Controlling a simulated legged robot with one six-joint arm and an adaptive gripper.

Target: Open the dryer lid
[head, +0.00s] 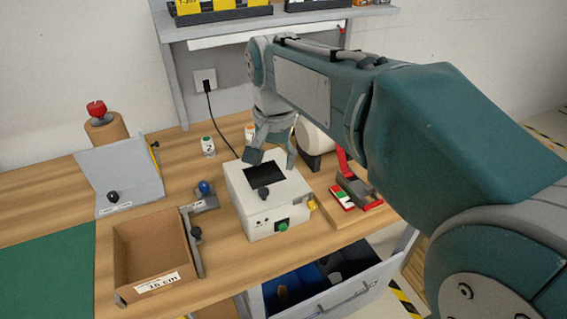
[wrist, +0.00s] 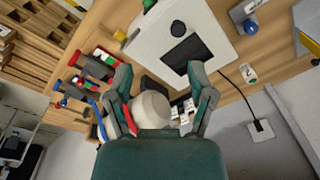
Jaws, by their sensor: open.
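The dryer is a white box (head: 262,222) on the wooden bench in the head view. It also shows at the top of the wrist view (wrist: 218,22). Its top lid (head: 238,184) lies flat and looks shut, with a dark window and a black knob (head: 264,193) near the front edge. The knob shows beyond the window in the wrist view (wrist: 178,28). My gripper (head: 271,160) is open and empty over the dryer's rear edge, its fingers pointing down. In the wrist view its fingers (wrist: 160,72) are apart, with nothing between the tips.
A cardboard box (head: 123,292) and a blue-knobbed bracket (head: 205,197) are left of the dryer. A drawer (head: 345,291) stands open below. A black cable (head: 220,132) runs behind.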

